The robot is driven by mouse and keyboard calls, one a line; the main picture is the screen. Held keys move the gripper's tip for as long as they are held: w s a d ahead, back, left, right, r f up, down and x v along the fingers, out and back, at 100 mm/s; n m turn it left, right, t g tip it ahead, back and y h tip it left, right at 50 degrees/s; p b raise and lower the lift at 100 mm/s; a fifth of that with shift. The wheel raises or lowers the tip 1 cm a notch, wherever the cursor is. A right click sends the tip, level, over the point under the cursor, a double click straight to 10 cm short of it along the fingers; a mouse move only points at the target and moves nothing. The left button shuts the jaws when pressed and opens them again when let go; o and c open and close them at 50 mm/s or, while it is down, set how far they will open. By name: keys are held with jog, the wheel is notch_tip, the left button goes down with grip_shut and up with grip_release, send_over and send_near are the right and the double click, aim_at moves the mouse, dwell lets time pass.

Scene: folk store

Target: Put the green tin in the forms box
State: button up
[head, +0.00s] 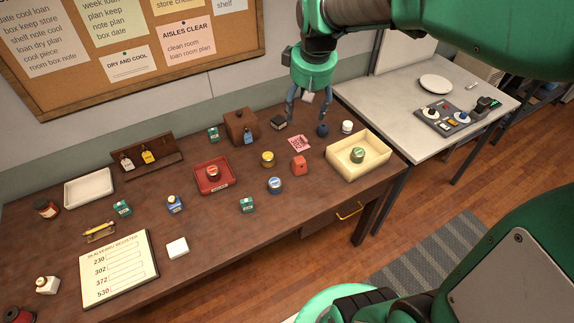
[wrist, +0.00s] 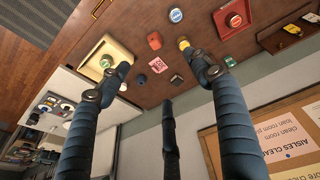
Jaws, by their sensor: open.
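A round green-topped tin (head: 357,154) sits inside an open cream box (head: 374,168) at the right end of the brown desk. The wrist view also shows the tin (wrist: 105,62) in the box at upper left. A red tray (head: 213,187) with a small red-and-white round item in it stands mid-desk. I cannot read the labels, so I cannot tell which container is the forms box. My gripper (head: 308,103) is open and empty over the back of the desk, left of the cream box. In the wrist view its fingers (wrist: 157,62) are spread wide.
Near my gripper are a dark blue round item (head: 323,129), a white jar (head: 347,127), a pink card (head: 299,143) and a brown wooden box (head: 240,126). Several green cartons, bottles and a white tray (head: 90,187) stand farther left. A grey table (head: 400,90) adjoins at right.

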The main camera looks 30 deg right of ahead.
jog(key=s+a+r+m+t+y, duration=0.1)
jog(key=s+a+r+t, duration=0.1)
jog(key=s+a, duration=1.4)
jog(key=s+r, duration=0.1)
jog(key=s, duration=0.3)
jog(key=shift+s+t, duration=0.2)
jog(key=shift+t, duration=0.1)
jog(key=shift+a, duration=0.1)
notch_tip(320, 180, down, 6)
jog(key=b, duration=0.6)
